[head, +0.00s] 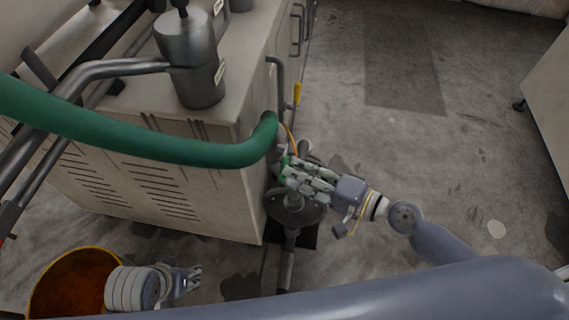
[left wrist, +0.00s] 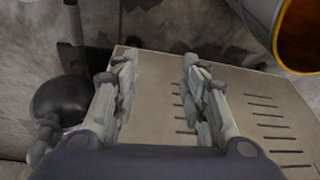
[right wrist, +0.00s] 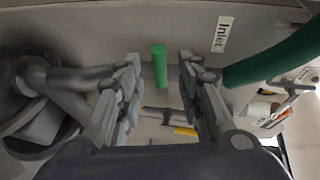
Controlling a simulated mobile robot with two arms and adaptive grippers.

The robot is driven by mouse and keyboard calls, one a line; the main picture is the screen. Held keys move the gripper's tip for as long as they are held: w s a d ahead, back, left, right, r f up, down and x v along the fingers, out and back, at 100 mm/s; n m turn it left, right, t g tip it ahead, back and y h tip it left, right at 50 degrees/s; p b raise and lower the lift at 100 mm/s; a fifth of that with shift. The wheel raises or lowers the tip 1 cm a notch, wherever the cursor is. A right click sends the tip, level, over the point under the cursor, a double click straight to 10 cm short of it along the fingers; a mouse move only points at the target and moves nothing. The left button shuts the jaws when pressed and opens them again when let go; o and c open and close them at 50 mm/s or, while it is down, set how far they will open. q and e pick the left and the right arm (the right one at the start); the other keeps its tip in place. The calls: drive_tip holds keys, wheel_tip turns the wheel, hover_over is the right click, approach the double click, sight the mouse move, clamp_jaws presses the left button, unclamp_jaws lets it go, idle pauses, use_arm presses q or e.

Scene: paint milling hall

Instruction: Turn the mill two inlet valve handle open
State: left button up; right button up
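A short green valve handle (right wrist: 159,66) shows in the right wrist view, below and left of a white label reading "Inlet" (right wrist: 222,34). A little of its green also shows in the head view (head: 284,168), mostly covered by my right gripper (head: 288,171). In the right wrist view my right gripper (right wrist: 158,58) is open, with a finger on each side of the handle and a gap visible on both sides. My left gripper (head: 194,277) is at the lower left of the head view; the left wrist view shows it open and empty (left wrist: 157,58). No mill number is readable.
A thick green hose (head: 180,150) runs along the beige cabinet (head: 190,190) to its corner. A yellow handle (head: 297,93) is on the pipe beyond. Dark pipework and a round flange (head: 310,212) lie under my right gripper. An orange-lined bucket (head: 70,285) is beside my left gripper.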

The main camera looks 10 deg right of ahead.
use_arm(q)
drive_tip(key=shift+s+p+x, duration=0.15)
drive_tip(key=shift+p+x, duration=0.05)
drive_tip(key=shift+x, duration=0.75)
drive_tip(key=shift+s+p+x, duration=0.15)
drive_tip(key=shift+p+x, duration=0.05)
drive_tip(key=shift+x, duration=0.75)
drive_tip(key=shift+s+p+x, duration=0.2)
drive_tip(key=shift+x, duration=0.75)
use_arm(e)
drive_tip(key=shift+x, duration=2.2)
use_arm(q)
drive_tip(key=shift+f, duration=0.1)
use_arm(e)
clamp_jaws()
